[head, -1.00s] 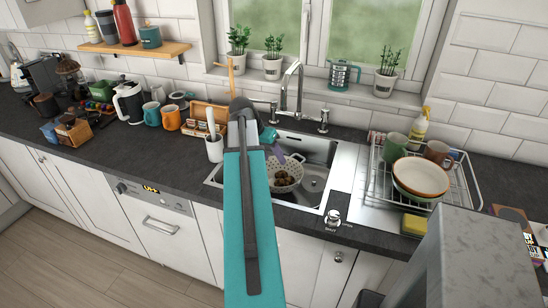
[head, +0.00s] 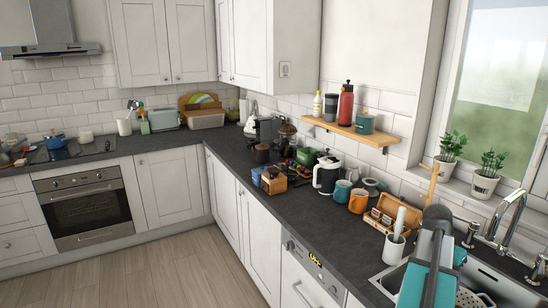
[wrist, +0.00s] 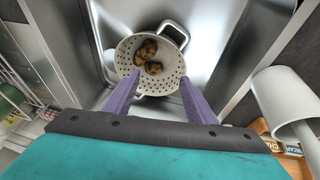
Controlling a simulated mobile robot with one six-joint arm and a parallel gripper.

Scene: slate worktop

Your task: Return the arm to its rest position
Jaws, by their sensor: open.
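My gripper (wrist: 158,97) shows in the wrist view as two purple fingers, spread apart with nothing between their tips. They point down toward a white colander (wrist: 167,86) in the steel sink. Several brown, roundish items (wrist: 150,58) lie in the colander. In the head view my teal and dark grey arm is at the lower right, over the sink edge (head: 382,283); the fingers are hidden or too small to make out there. The gap between fingers and colander is hard to judge.
A white utensil pot (head: 393,250) stands close to the arm, beside a wooden box (head: 392,214). The tap (head: 510,222) rises at the right. The floor (head: 165,275) is clear.

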